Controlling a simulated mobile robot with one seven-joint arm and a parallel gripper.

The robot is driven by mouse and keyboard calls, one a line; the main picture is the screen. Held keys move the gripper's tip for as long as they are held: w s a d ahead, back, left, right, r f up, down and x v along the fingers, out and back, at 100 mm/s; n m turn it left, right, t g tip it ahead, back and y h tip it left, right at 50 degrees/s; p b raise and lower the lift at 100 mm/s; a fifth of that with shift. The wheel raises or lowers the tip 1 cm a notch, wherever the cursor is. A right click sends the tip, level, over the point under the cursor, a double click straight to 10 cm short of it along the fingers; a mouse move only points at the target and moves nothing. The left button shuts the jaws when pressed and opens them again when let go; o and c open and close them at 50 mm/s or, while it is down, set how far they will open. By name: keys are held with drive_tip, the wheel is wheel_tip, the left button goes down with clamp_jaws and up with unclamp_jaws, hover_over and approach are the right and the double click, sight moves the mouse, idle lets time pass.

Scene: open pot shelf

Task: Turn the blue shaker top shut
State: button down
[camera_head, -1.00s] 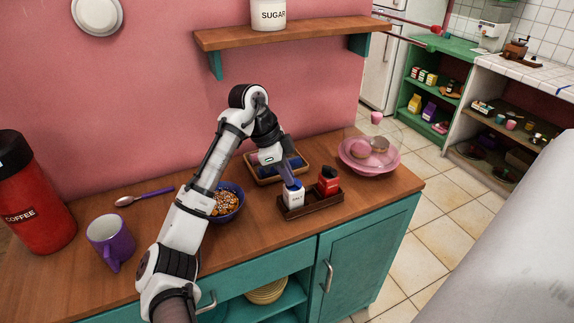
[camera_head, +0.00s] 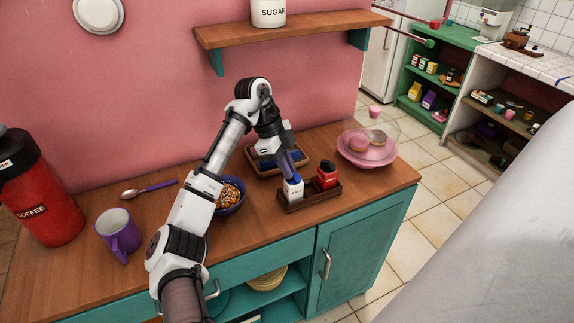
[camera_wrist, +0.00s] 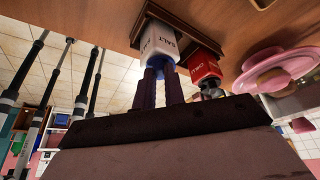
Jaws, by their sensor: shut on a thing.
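The salt shaker (camera_head: 293,190) has a white body marked SALT and a blue top. It stands in the left part of a dark wooden holder (camera_head: 311,204) on the counter. In the wrist view the white body (camera_wrist: 159,40) shows upside down, with the blue top (camera_wrist: 160,62) between my fingers. My gripper (camera_head: 291,177) comes down from above and is shut on the blue top. The fingers hide much of the top, so I cannot tell how far it is turned.
A red shaker (camera_head: 327,177) stands close on the right in the same holder. A pink dish with a clear dome (camera_head: 367,150) is at the right. A purple mug (camera_head: 118,232) stands front left.

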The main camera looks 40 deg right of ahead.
drive_tip(key=c, duration=1.5)
unclamp_jaws()
drive_tip(key=shift+o, duration=0.2)
drive_tip(key=b+v, duration=0.1)
drive_tip(key=v, duration=1.3)
drive_tip(key=shift+f, duration=0.15)
